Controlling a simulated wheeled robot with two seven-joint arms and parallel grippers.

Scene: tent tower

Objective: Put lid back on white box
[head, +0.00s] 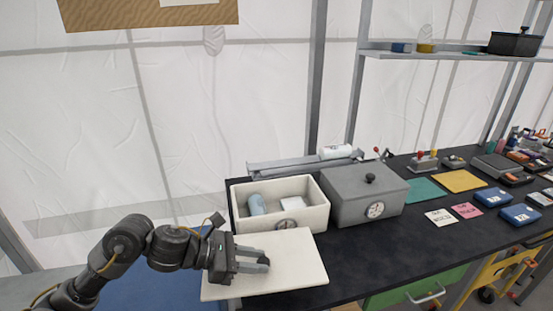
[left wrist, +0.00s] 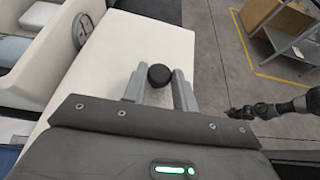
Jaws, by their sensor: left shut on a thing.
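The white box (head: 323,218) stands open on the black bench, with a dial on its front, a blue-grey roll (head: 257,205) and a white item (head: 293,203) inside. Its flat white lid (head: 300,262) is in front of it, overlapping the bench's front edge in the head view. My left gripper (head: 266,263) is shut on the lid's round black knob (left wrist: 160,76), one finger on each side in the left wrist view. I cannot tell whether the lid touches the bench. A dark arm, seemingly my right, shows in the left wrist view; its gripper (left wrist: 238,113) is too small to read.
A grey lidded box (head: 350,208) stands close to the white box's right. Behind them is a grey rail (head: 285,166). Teal and yellow mats, cards and blue cases lie farther right on the bench (head: 375,250). The bench in front of the grey box is clear.

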